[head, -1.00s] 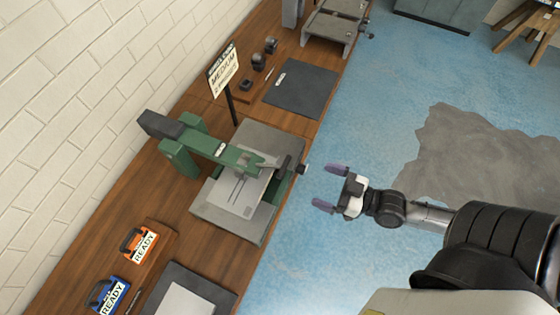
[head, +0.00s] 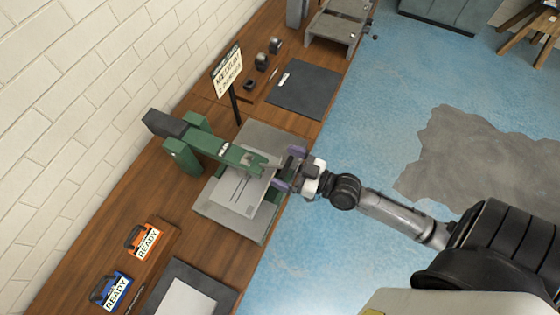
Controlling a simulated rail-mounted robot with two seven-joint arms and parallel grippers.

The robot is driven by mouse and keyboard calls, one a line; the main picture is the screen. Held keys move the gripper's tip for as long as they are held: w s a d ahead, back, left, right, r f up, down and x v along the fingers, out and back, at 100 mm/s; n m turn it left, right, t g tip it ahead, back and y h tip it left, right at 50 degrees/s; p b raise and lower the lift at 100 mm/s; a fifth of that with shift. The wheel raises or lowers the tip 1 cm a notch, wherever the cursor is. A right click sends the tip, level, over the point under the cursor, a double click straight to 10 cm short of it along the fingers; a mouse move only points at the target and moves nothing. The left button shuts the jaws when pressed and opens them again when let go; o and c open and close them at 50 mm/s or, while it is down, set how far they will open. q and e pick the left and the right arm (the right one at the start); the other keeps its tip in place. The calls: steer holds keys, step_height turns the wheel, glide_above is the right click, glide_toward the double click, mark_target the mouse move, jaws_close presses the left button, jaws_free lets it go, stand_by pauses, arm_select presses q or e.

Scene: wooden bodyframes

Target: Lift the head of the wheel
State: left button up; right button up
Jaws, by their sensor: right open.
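A green machine with a long arm-like head (head: 217,148) stands on the wooden bench. The head reaches from a green upright (head: 183,157) at the back out over a grey base plate (head: 215,213), and looks lowered. A pale printed sheet (head: 240,188) lies under it. My right gripper (head: 288,168) is at the front end of the head, its two purple-tipped fingers spread on either side of that end. It is open; whether a finger touches cannot be told. The gripper hides the front end and its dark knob. My left gripper is out of view.
A dark mat (head: 303,90) and small dark objects lie farther along the bench.

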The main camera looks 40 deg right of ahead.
steer(key=shift+x, duration=1)
steer(key=shift+c, duration=0.4)
